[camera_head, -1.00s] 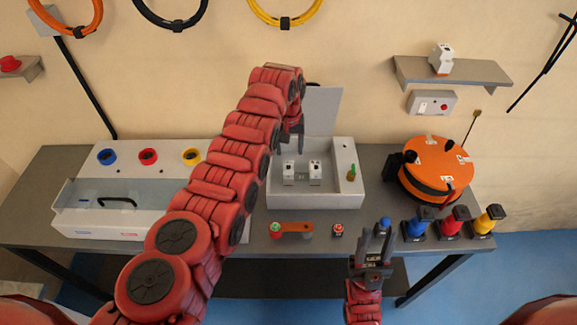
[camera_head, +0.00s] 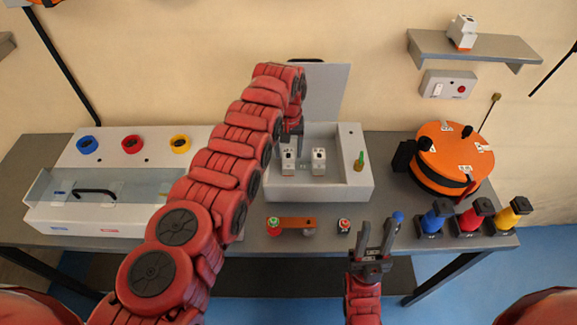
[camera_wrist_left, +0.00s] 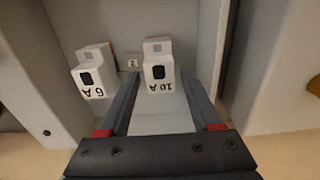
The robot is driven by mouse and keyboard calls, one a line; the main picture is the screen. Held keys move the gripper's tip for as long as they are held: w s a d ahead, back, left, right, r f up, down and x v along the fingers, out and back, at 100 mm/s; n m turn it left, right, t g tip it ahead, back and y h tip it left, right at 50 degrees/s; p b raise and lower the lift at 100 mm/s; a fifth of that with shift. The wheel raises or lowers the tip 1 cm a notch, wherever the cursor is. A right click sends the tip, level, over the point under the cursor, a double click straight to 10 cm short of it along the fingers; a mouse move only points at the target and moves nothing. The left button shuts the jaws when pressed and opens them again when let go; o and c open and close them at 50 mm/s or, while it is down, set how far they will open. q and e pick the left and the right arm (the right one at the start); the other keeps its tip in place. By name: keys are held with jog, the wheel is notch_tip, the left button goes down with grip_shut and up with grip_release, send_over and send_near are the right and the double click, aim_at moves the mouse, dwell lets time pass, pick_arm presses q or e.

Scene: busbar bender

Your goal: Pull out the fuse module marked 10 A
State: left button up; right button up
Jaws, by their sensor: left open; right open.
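The fuse module marked 10 A (camera_wrist_left: 159,72) is a white block with a black window, upright in the open grey box. It is the left of two modules in the head view (camera_head: 288,167). My left gripper (camera_head: 290,146) is open above it. In the left wrist view the module shows between the two dark fingers, with no clear contact. The module marked 6 A (camera_wrist_left: 92,75) stands beside it, outside the fingers, and is the right one in the head view (camera_head: 319,161).
The grey box (camera_head: 330,194) has raised walls and an upright lid (camera_head: 325,90) behind. A copper-coloured bar (camera_head: 297,222) lies in front of it. An orange round device (camera_head: 455,150) and blue, red and yellow posts (camera_head: 474,217) stand right. A clear-covered white case (camera_head: 60,215) stands left.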

pick_arm(q)
jog(key=shift+f, duration=0.75)
jog(key=shift+r, duration=0.1)
grip_shut()
